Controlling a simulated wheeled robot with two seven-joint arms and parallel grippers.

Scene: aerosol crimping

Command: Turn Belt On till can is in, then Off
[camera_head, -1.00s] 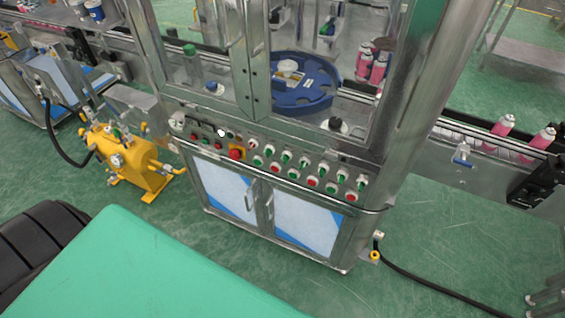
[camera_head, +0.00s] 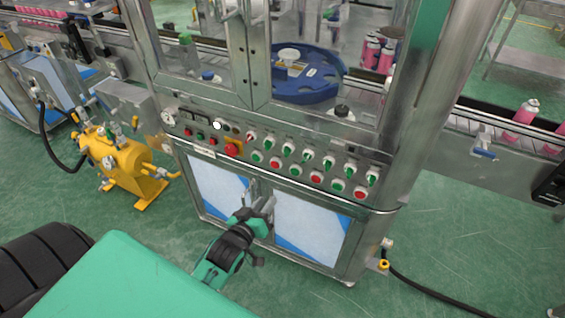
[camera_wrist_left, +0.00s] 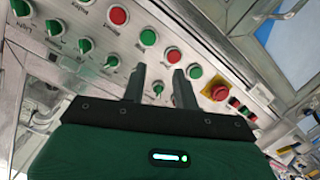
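The control panel (camera_head: 270,150) on the machine front carries green selector switches (camera_head: 308,156), red and green push buttons and a red emergency button (camera_head: 233,149). My left gripper (camera_head: 267,203) is below the panel, in front of the cabinet doors. In the left wrist view, the left gripper (camera_wrist_left: 160,75) has its two fingers apart and empty, pointing towards the panel; switches (camera_wrist_left: 112,62) and buttons show beyond them. Pink cans (camera_head: 525,112) stand on the conveyor belt (camera_head: 500,110) at right, and others (camera_head: 372,53) are inside the machine. My right gripper is not in view.
A blue round turntable (camera_head: 305,83) sits behind the machine's framed doors. Cabinet door handles (camera_head: 247,192) are close to my left gripper. A yellow pump unit (camera_head: 125,160) stands at left. A black cable (camera_head: 430,292) lies on the floor at right.

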